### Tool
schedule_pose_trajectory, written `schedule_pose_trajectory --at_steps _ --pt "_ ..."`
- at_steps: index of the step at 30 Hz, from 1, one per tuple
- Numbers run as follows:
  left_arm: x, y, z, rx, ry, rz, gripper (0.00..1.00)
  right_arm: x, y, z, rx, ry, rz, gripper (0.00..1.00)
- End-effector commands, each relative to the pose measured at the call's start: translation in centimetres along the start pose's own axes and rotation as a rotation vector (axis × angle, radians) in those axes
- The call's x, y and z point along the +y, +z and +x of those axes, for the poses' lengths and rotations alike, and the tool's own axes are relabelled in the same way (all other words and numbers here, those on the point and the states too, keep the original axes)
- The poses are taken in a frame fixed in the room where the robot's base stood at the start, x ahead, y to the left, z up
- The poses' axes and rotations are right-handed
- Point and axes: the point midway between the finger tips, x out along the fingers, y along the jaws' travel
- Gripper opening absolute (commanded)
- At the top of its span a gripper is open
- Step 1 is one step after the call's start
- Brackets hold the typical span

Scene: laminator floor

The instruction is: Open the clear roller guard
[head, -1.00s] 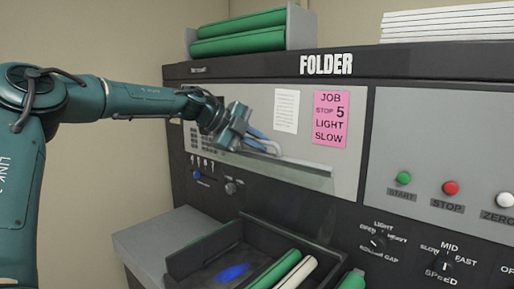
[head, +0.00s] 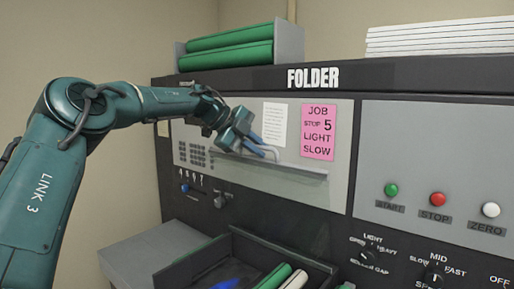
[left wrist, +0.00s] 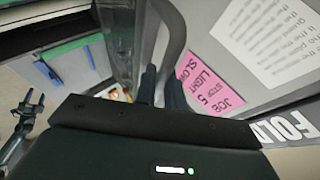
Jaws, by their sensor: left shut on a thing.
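The clear roller guard (head: 290,163) shows on the grey front panel of the folder, below the white paper and the pink job note; its see-through sheet is hard to make out in the head view. My left gripper (head: 262,150) is at the guard's upper left part, with its fingers shut on the grey guard handle (left wrist: 172,30). In the left wrist view the handle curves up from between the fingers (left wrist: 160,85), and the clear sheet (left wrist: 122,40) stands beside it on the left. How far the guard is open I cannot tell.
A dark tray (head: 265,250) with green and white rollers lies below. Buttons (head: 438,199) and knobs (head: 374,257) are at the right.

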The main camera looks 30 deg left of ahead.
Motion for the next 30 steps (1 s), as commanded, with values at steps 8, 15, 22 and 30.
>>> schedule_pose_trajectory --at_steps 8,15,22,30 --pt "0.2 0.1 0.1 0.000 0.004 -0.003 0.29 0.0 0.0 0.0 0.000 0.000 0.000 0.59" --pt "0.4 0.1 0.3 0.001 0.010 -0.002 0.32 0.0 0.0 0.0 0.000 0.000 -0.001 0.59" --pt "0.6 0.1 -0.5 0.002 0.011 -0.003 0.32 0.1 0.2 0.1 0.000 0.000 -0.001 0.59" --pt "0.2 0.0 -6.2 0.000 -0.006 -0.001 0.32 0.1 0.2 0.5 0.015 0.001 0.003 0.59"
